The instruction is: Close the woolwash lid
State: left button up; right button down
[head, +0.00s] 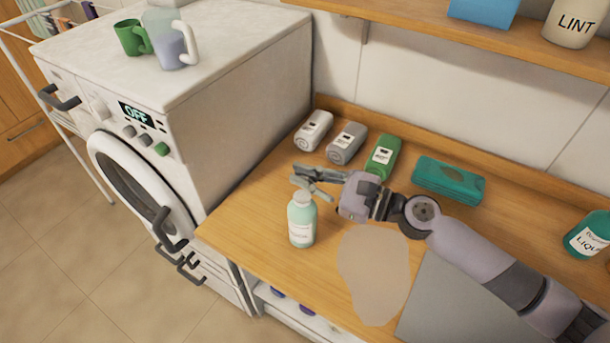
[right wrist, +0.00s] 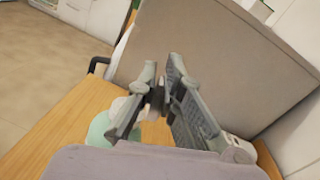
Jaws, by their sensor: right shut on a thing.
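The woolwash bottle (head: 301,222) stands upright on the wooden counter, pale teal with a white label. It also shows partly behind my fingers in the right wrist view (right wrist: 98,130). My right gripper (head: 305,178) is at the bottle's top, reaching in from the right. A whitish part of the bottle's top (right wrist: 118,106) shows beside the fingers of my right gripper (right wrist: 160,75) in the right wrist view. I cannot tell the lid's exact angle. My left gripper is not in view.
A teal pack (head: 448,180) and teal jar (head: 588,236) are farther right. A washing machine (head: 240,110) borders the left. Beige (head: 372,275) and grey (head: 455,305) flat patches cover the front counter.

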jog(key=shift+s+a+f+n, duration=0.1)
jog(key=shift+s+n, duration=0.1)
jog(key=shift+n, duration=0.3)
jog(key=shift+s+a+f+n+b, duration=0.1)
jog(key=shift+s+n+b, duration=0.15)
jog(key=shift+n, duration=0.3)
jog(key=shift+s+a+f+n+b, duration=0.15)
jog(key=shift+n+b, duration=0.1)
jog(key=shift+n, duration=0.3)
jog(key=shift+s+a+f+n+b, duration=0.15)
jog(key=shift+s+f+n+b, duration=0.2)
jog(key=shift+n, duration=0.6)
jog(key=shift+s+a+n+b, duration=0.15)
jog(key=shift+n+b, duration=0.3)
jog(key=shift+n, duration=0.5)
jog(key=c, duration=1.7)
grip_release()
jog(key=shift+r, duration=0.1)
jog(key=shift+d, duration=0.1)
jog(key=v, duration=1.2)
